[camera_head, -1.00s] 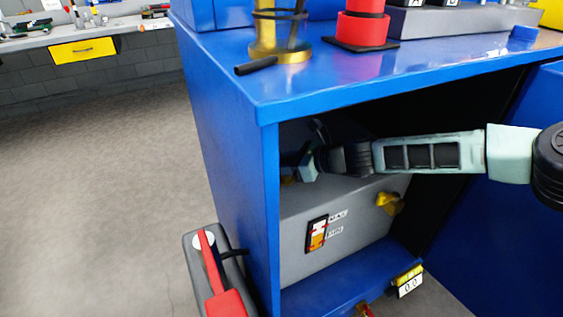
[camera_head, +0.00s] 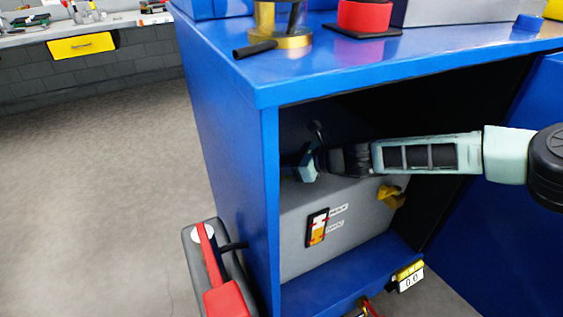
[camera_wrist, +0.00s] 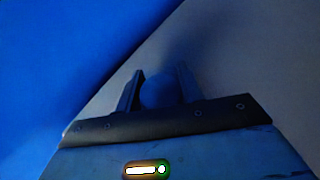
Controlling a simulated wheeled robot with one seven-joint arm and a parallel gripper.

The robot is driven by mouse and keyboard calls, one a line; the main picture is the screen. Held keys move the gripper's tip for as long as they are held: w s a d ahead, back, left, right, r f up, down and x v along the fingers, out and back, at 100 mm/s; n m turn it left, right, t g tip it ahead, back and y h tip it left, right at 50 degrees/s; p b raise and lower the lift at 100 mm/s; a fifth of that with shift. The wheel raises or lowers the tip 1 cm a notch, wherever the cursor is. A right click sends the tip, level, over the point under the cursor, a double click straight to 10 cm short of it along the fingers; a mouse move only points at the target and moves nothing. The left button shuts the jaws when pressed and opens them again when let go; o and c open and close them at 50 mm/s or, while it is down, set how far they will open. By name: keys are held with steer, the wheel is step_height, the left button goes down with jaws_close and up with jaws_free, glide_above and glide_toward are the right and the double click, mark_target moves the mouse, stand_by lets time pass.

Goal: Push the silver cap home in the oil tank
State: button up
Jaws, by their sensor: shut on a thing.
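The oil tank (camera_head: 361,223) is a grey box inside the blue cabinet, with a level window on its front. It also shows in the wrist view as a shaded grey surface (camera_wrist: 245,60). My gripper (camera_head: 306,166) is inside the cabinet, low over the tank's top at its left end. In the wrist view my gripper (camera_wrist: 160,82) is shut on a rounded thing, the silver cap (camera_wrist: 160,94), which looks dark blue in the shade. The tank's opening and the cap's underside are hidden, so I cannot tell how deep the cap sits.
The blue cabinet's left wall (camera_head: 235,175) is close to my gripper, and its top (camera_head: 350,72) is above my arm. The open door (camera_head: 505,225) stands at the right. A yellow valve (camera_head: 391,195) sticks out of the tank's front. A red and grey case (camera_head: 217,270) stands outside at left.

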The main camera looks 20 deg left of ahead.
steer(key=o, duration=1)
steer(key=p+v, duration=0.2)
steer(key=v, duration=1.5)
steer(key=shift+d+r, duration=0.1)
steer(key=shift+d, duration=0.05)
